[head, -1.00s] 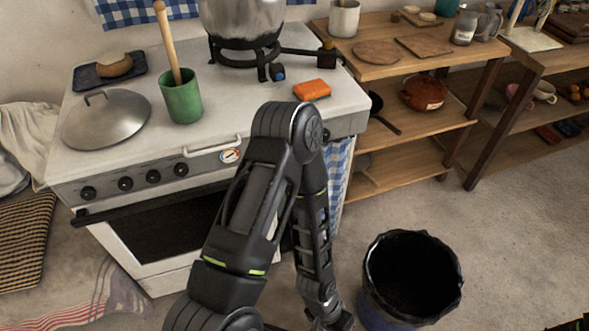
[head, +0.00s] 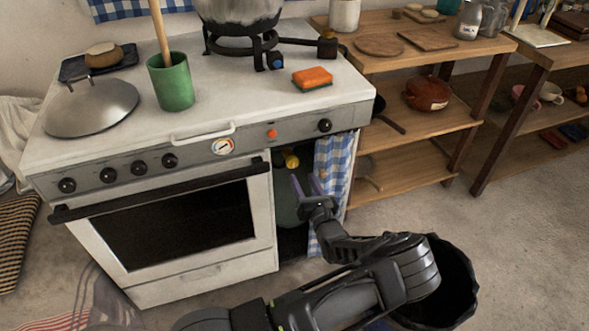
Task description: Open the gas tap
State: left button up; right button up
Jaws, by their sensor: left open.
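A yellow tap (head: 291,161) shows at the top of a dark green gas bottle (head: 286,200) in the open compartment at the right of the stove. My left gripper (head: 308,185) is in front of this compartment, low and to the right of the tap. Its two fingers point up and are apart, with nothing seen between them. The gripper appears apart from the tap. The gripper and wrist hide part of the bottle. My right gripper is out of view.
The blue checked curtain (head: 334,178) hangs right beside my left gripper. The stove (head: 120,210) has an oven handle and knobs left of the compartment. A black bin (head: 455,285) stands on the floor behind my left arm. Wooden shelves (head: 430,132) stand to the right.

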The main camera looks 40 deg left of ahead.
aim_at(294, 165)
pick_arm(q)
jog(key=shift+a, duration=0.1)
jog(key=b+x, duration=0.1)
jog(key=x, duration=0.6)
jog(key=shift+w+a+f, duration=0.1)
jog(key=shift+w+a, duration=0.05)
jog(key=shift+a, duration=0.2)
jog(key=shift+c, duration=0.6)
grip_shut()
